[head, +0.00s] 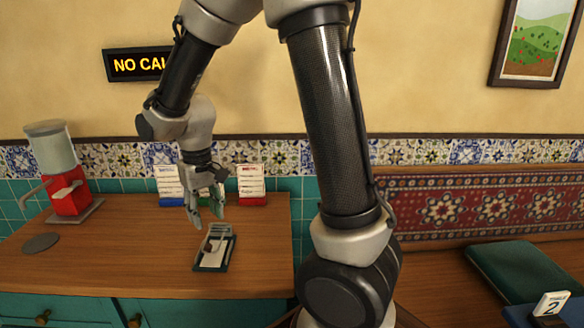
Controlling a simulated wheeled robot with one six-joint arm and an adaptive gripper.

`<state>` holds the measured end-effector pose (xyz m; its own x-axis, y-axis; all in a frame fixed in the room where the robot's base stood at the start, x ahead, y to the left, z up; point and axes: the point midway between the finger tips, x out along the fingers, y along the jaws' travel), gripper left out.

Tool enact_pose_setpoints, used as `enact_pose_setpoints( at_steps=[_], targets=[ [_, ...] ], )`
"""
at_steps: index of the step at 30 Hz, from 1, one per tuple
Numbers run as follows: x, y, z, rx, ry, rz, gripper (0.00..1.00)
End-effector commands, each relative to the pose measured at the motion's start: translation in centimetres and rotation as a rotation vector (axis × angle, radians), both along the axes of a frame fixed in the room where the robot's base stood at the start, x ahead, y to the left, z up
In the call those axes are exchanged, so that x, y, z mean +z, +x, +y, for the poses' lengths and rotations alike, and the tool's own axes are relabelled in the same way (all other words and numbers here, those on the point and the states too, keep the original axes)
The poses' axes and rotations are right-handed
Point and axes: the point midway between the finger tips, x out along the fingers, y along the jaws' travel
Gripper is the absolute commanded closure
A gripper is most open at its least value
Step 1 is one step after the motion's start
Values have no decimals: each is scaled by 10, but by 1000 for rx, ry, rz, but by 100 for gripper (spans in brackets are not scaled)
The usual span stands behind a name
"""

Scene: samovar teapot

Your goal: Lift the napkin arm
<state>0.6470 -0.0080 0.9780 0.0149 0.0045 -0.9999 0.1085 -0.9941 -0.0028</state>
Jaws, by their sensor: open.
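A small dark green napkin holder (229,258) lies on the wooden counter, with white napkins (211,259) in it. What looks like the napkin arm (210,245), a small dark piece, lies over the napkins; its exact shape is too small to tell. My gripper (208,217) points down above the back end of the holder. Its fingers are open and apart, with nothing visible between them. Whether a fingertip touches the holder cannot be told from this view.
A red dispenser with a clear top (70,190) and a flat grey disc (41,243) are at the left. The counter (130,262) is clear around the holder. A bench with a green cushion is at the right.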

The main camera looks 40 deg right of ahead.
Motion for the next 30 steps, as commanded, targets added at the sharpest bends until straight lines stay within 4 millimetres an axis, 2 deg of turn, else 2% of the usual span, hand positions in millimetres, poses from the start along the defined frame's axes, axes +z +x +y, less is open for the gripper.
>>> enact_pose_setpoints(
  at_steps=[3, 15, 30],
  targets=[
    [22, -9, -16, -12, 11, -32, 59],
    [81, -52, -65, -44, 33, -131, 59],
    [131, -132, -119, -88, 35, -273, 59]
  ],
)
